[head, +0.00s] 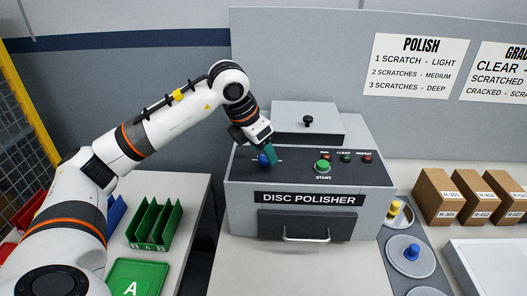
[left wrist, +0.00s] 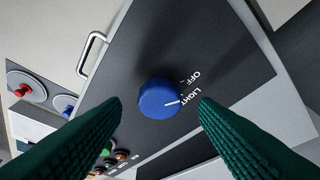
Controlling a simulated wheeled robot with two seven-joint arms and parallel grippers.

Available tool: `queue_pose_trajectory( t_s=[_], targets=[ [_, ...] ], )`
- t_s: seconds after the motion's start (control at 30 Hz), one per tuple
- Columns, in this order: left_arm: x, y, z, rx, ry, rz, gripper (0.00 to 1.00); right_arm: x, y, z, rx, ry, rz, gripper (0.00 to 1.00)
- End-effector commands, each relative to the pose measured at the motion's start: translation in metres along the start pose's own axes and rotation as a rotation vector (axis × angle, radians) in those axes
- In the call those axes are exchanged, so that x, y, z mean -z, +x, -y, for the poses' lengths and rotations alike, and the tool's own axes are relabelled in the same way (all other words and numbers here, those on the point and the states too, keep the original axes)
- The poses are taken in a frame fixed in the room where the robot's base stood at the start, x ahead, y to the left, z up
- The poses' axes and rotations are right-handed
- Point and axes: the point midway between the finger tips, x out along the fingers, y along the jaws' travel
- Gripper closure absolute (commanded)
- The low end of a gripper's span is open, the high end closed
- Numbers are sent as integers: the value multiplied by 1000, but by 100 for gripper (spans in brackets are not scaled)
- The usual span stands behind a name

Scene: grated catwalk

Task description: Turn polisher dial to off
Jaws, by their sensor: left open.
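The disc polisher (head: 240,212) is a grey machine with a dark sloped panel. Its blue dial (left wrist: 158,98) carries a white pointer line, which points toward the LIGHT label (left wrist: 190,97) rather than the OFF label (left wrist: 197,76). In the head view the dial (head: 263,160) is partly hidden by my left gripper (head: 268,154), at the panel's left side. In the left wrist view my green fingers are open, one on each side of the dial, with visible gaps; I cannot tell the remaining distance in depth. My right gripper is out of view.
A green START button (head: 322,166) and small indicator buttons sit right of the dial. A drawer handle (head: 305,239) is on the polisher's front. Green bins (head: 155,222) stand at left; brown boxes (head: 437,197) and disc holders (head: 411,255) are at right.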

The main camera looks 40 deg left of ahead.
Motion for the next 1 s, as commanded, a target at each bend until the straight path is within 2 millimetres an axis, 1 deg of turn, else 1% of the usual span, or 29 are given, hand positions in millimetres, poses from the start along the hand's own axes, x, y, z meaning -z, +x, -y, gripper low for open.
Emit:
queue_pose_trajectory(
  t_s=[0.07,0.3,0.4,0.5,0.67,1.0],
  targets=[
    [0,-14,0,3,1,-6,45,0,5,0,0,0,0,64],
    [0,-66,0,3,0,-7,45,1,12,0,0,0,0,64],
    [0,-84,0,3,0,-6,45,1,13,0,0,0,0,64],
    [1,-97,0,2,-1,-5,45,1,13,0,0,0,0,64],
    [0,-107,0,1,-1,-3,45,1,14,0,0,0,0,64],
    [0,-108,0,1,-1,-2,45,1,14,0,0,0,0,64]
  ],
)
